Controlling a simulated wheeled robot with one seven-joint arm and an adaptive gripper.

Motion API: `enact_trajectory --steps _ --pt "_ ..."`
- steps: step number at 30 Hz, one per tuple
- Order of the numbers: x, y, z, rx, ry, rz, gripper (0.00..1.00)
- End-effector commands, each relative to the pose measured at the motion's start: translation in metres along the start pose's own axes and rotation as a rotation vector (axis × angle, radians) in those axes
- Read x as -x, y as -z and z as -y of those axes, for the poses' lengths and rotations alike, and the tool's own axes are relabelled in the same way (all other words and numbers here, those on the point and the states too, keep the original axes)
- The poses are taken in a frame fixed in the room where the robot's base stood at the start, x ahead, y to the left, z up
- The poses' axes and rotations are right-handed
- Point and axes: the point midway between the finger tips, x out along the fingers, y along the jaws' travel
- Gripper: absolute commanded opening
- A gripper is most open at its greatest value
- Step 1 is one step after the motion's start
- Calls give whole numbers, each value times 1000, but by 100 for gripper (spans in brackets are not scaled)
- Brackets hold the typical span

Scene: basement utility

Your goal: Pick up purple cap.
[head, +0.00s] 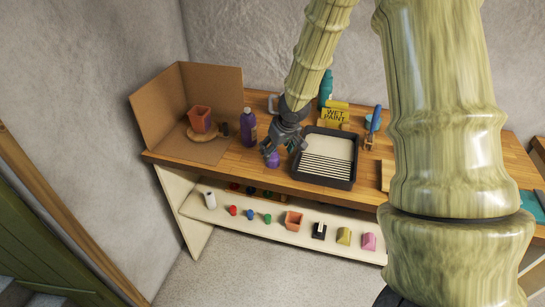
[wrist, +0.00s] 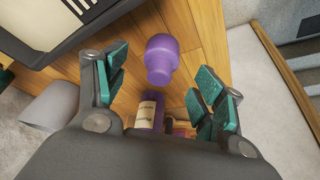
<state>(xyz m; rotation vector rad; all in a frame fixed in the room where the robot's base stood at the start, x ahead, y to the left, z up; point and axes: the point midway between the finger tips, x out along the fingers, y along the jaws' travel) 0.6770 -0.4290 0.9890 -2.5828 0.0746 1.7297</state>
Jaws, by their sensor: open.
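The purple cap (head: 272,160) sits on the wooden bench top near its front edge, close to the tray. In the wrist view the cap (wrist: 161,57) lies ahead of the fingertips, roughly between their lines, with clear wood around it. My gripper (head: 284,146) is open and empty, just above and beside the cap in the head view. Its green-padded fingers (wrist: 158,82) are spread apart in the wrist view. A purple bottle (head: 249,130) with a pale label stands left of the gripper; it also shows low between the fingers in the wrist view (wrist: 149,113).
A black paint tray (head: 324,182) lies right of the cap. A cardboard screen (head: 212,88) with an orange pot (head: 199,119) stands at the left. A yellow wet-paint sign (head: 336,115) stands behind the tray. A shelf (head: 283,233) below holds several small items.

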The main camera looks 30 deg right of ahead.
Motion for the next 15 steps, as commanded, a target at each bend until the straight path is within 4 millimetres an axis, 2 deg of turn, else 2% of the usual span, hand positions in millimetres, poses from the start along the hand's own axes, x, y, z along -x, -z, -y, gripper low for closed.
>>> enact_trajectory --steps 8,15 --pt "-9 0 0 1 0 0 69" --pt "-29 3 0 1 -1 1 69"
